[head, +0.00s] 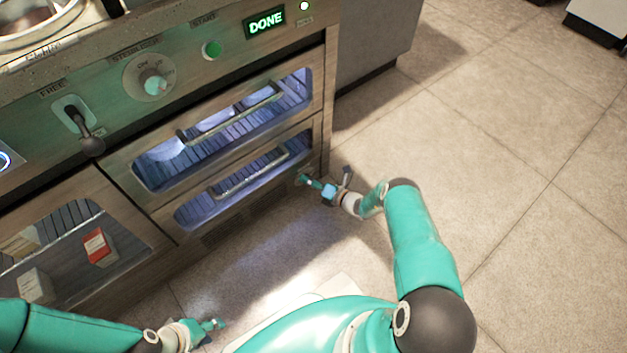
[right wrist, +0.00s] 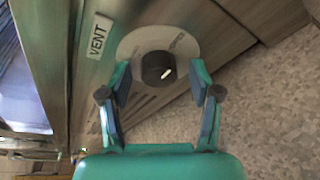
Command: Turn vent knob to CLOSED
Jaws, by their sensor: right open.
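The vent knob (right wrist: 158,69) is a dark round knob with a white pointer mark, on a pale round dial plate (right wrist: 137,43) in the right wrist view. Its pointer slants toward the upper right of that picture. Lettering on the plate is too blurred to read surely. A VENT label (right wrist: 98,36) is beside the plate. My right gripper (right wrist: 158,85) is open, with its fingers on either side of the knob; I cannot tell whether they touch it. In the head view my right gripper (head: 305,180) is at the cabinet's lower right corner. My left gripper (head: 218,325) is low, away from the cabinet.
The steel cabinet has two glazed drawers or doors (head: 220,135), a steriliser knob (head: 155,84), a green start button (head: 212,50) and a lit DONE display (head: 265,22). A lever (head: 82,125) sticks out at left. The tiled floor (head: 500,150) at right is clear.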

